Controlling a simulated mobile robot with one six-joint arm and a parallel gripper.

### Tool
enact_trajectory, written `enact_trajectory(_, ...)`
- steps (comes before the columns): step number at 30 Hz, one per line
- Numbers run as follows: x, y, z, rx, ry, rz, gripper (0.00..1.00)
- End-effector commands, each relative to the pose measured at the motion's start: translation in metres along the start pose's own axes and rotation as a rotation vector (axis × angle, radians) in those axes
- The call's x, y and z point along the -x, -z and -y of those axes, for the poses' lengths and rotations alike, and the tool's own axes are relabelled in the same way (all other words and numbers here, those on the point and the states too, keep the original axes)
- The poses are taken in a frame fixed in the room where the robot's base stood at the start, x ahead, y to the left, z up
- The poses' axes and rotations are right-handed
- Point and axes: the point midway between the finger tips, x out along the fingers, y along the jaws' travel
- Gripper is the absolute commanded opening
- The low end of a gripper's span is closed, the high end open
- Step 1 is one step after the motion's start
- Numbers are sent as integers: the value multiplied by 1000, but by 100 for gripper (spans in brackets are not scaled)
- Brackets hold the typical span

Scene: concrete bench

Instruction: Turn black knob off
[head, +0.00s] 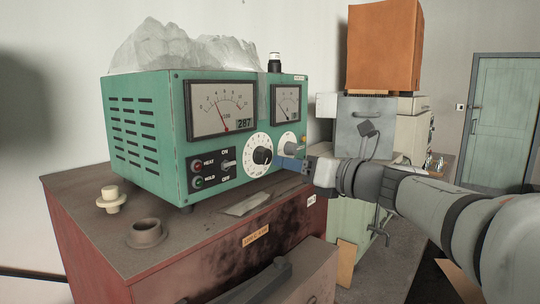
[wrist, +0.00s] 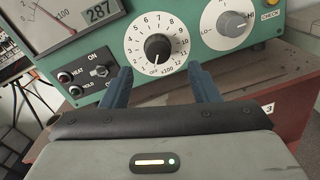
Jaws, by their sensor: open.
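The black knob (head: 262,156) sits at the centre of a white numbered dial on the front of a green instrument box. In the wrist view the black knob (wrist: 157,47) is seen close up, its pointer aimed down toward the OFF mark at the dial's bottom. My gripper (head: 280,162) is just right of the knob in the head view. In the wrist view my gripper's two blue fingers (wrist: 160,80) are spread apart, below and either side of the dial, with nothing between them. The fingers appear clear of the knob.
The green box (head: 150,150) stands on a red-brown cabinet (head: 110,240). A grey knob (wrist: 232,24) is right of the dial, and a toggle switch with HEAT and HOLD buttons (wrist: 66,77) is left. Two round fittings (head: 146,234) sit on the cabinet top.

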Motion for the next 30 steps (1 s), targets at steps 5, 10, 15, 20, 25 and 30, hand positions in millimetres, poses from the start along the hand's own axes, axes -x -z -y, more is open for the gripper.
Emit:
enact_trajectory(5, -34, 0, -5, -2, -13, -5, 55)
enact_trajectory(10, -56, 1, -7, 0, -14, -5, 55)
enact_trajectory(15, -65, 2, -7, 1, -14, -5, 55)
enact_trajectory(20, -66, 2, -7, 2, -14, -5, 55)
enact_trajectory(25, -66, 2, -7, 2, -14, -5, 47)
enact_trajectory(30, -66, 2, -7, 2, -15, -5, 33)
